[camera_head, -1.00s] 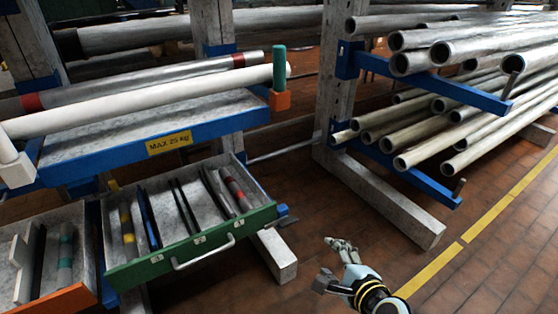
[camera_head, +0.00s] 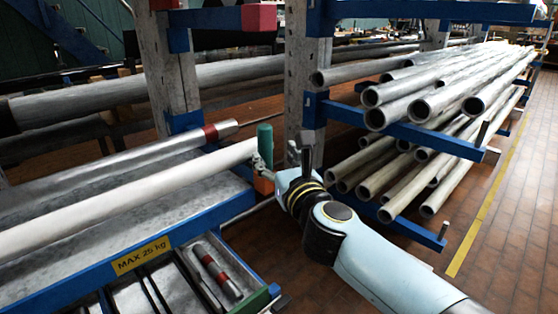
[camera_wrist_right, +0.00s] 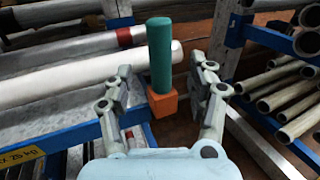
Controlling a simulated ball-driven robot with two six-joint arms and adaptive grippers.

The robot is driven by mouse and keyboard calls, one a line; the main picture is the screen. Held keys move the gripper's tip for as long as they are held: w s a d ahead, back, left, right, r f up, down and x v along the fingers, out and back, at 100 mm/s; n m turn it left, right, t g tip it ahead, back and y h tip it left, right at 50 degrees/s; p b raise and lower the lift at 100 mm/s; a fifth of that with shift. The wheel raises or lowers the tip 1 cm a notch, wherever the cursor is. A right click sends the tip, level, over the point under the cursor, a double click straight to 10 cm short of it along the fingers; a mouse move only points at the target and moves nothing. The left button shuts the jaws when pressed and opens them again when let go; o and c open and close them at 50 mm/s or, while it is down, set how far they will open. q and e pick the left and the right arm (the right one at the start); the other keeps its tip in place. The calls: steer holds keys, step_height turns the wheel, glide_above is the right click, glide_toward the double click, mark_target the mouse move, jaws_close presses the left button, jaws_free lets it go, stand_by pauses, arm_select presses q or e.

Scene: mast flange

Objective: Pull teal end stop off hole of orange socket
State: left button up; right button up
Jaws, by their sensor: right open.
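The teal end stop (camera_head: 265,144) is an upright cylinder standing in the orange socket (camera_head: 264,185) at the end of the blue shelf. In the right wrist view the teal end stop (camera_wrist_right: 161,56) and the orange socket (camera_wrist_right: 162,102) lie between and beyond the spread fingers. My right gripper (camera_head: 263,167) is open, close to the end stop, partly hiding its lower part and the socket in the head view. The right wrist view shows its fingertips (camera_wrist_right: 163,74) on either side of the end stop, with gaps to it. My left gripper is not in view.
A long white pipe (camera_head: 120,203) and a grey pipe with a red band (camera_head: 125,164) lie on the shelf, the white one ending beside the end stop. A rack of metal pipes (camera_head: 420,125) stands to the right. An open drawer (camera_head: 200,285) is below.

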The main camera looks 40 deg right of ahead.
mark_target(267, 145)
steer(key=x, duration=0.7)
steer(key=shift+w+f, duration=0.15)
steer(key=shift+w, duration=0.15)
steer(key=shift+w+d, duration=0.1)
steer(key=shift+c, duration=0.2)
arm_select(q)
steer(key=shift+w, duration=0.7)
arm_select(e)
jaws_close()
